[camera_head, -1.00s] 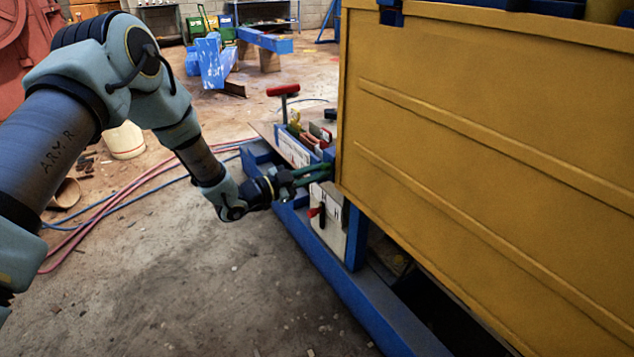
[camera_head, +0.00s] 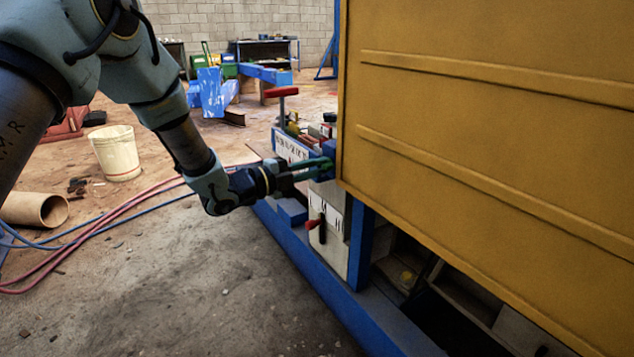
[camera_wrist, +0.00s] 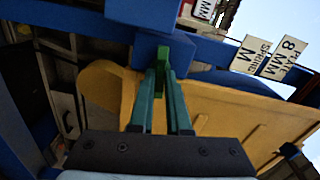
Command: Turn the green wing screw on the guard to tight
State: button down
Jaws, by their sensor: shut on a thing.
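The green wing screw (camera_wrist: 162,65) shows in the wrist view between the tips of my gripper (camera_wrist: 161,82), below a blue block (camera_wrist: 165,48). My gripper is shut on it, the two teal fingers on either side of the wing. The yellow guard (camera_wrist: 225,105) lies beyond the fingers in the wrist view. In the head view the guard (camera_head: 480,120) is the large yellow panel on the right. There my gripper (camera_head: 318,168) reaches to the blue frame by the guard's left edge, and the screw is hard to make out.
A control box with a red lever (camera_head: 315,222) is just below my gripper. A red-topped T-handle (camera_head: 282,92) and loose tools stand behind it. Labelled plates (camera_wrist: 288,58) hang near the screw.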

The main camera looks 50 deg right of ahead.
jog(key=shift+f+m+b, duration=0.25)
jog(key=shift+m+b, duration=0.35)
jog(key=shift+b, duration=0.15)
jog(key=shift+r, duration=0.1)
jog(key=c, duration=0.9)
grip_release()
jog(key=shift+r, duration=0.1)
jog(key=shift+a, duration=0.1)
jog(key=v, duration=1)
jog(key=shift+w+a, duration=0.2)
jog(key=shift+a, duration=0.1)
